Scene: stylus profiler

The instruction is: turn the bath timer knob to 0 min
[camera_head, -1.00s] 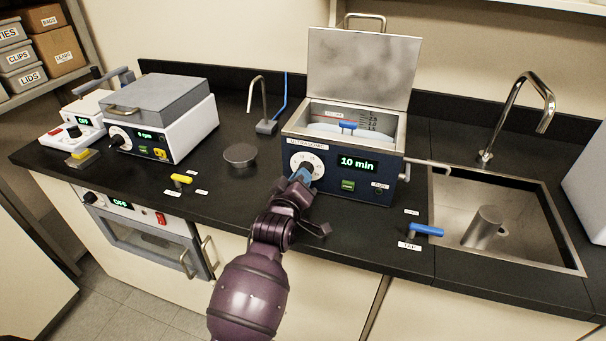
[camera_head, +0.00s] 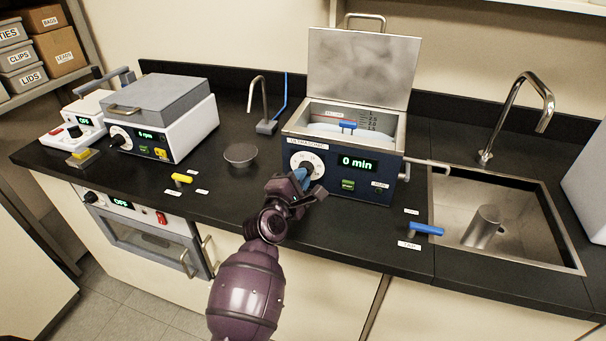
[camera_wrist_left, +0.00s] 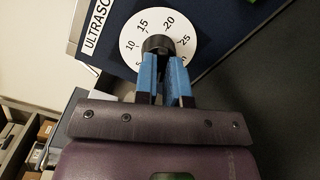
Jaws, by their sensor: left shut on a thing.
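The ultrasonic bath (camera_head: 345,160) is a dark blue box with its steel lid raised. Its display (camera_head: 357,163) reads "0 min". The timer knob (camera_wrist_left: 158,44) is a dark knob at the centre of a white dial (camera_wrist_left: 137,30) with minute marks. The dial also shows in the head view (camera_head: 308,160). My left gripper (camera_head: 298,177) is at the front of the dial, and in the left wrist view its blue fingertips (camera_wrist_left: 166,62) are shut on the knob. The fingers hide the lower part of the dial. My right gripper is not in view.
A green button (camera_head: 347,185) sits under the display. A steel sink (camera_head: 500,220) with a blue tap handle (camera_head: 427,229) lies to the right.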

